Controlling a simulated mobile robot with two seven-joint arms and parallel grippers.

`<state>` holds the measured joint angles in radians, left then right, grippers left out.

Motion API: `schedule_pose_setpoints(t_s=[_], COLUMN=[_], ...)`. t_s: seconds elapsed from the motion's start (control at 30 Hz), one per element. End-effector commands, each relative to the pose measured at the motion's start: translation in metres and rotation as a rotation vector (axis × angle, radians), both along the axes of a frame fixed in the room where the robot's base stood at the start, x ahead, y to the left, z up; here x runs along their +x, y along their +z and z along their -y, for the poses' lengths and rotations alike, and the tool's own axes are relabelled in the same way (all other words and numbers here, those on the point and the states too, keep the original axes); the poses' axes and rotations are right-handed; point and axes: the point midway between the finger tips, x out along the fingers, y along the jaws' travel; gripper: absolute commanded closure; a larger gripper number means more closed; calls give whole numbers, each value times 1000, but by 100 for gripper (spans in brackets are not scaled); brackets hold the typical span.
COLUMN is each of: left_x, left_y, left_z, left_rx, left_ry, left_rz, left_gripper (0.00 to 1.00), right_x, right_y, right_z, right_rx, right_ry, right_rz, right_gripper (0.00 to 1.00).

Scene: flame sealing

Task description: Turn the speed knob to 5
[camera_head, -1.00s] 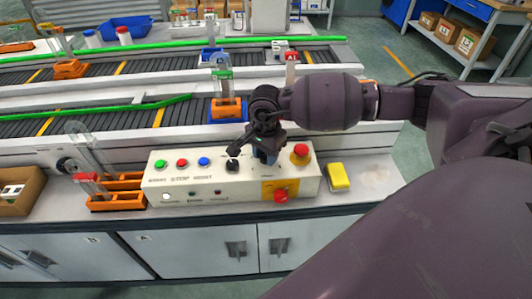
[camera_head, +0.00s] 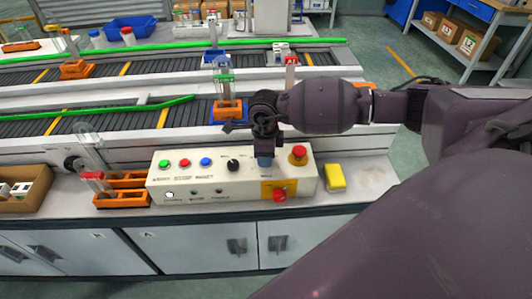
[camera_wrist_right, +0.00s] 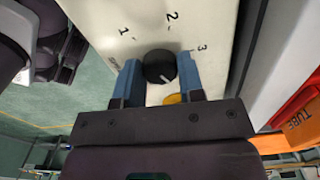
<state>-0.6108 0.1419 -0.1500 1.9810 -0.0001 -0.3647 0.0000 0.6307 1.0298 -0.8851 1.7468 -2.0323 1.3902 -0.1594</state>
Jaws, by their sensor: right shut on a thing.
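The control panel (camera_head: 160,190) lies on the front ledge. My right gripper (camera_head: 264,162) points down onto its right part and hides the speed knob in the head view. In the right wrist view, the black knob (camera_wrist_right: 158,66) sits between the two blue fingers of my right gripper (camera_wrist_right: 158,82), which is shut on it. Printed numbers 1, 2 and 3 show around the knob. A white mark on its top points to the lower right; the number it faces is hidden. My left gripper is not in view.
Another black knob (camera_head: 233,165) is just left of my gripper. A red mushroom button (camera_head: 298,152) is close on its right, and a red knob on a yellow plate (camera_head: 266,186) is below. A yellow block (camera_head: 335,178) lies right of the panel. Conveyors (camera_head: 110,118) run behind.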

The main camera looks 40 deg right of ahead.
Motion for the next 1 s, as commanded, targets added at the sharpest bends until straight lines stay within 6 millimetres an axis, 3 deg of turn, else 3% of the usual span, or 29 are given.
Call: schedule_pose_setpoints(t_s=[0.6,1.0], left_x=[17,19], left_y=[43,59], left_z=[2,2], left_rx=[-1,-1], left_ry=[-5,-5], left_rz=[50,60], left_gripper=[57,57], right_x=[1,1], right_y=[3,2], right_z=[1,1], right_rx=[-2,-1], right_ry=[-580,-857], right_rz=[3,2], right_gripper=[88,88])
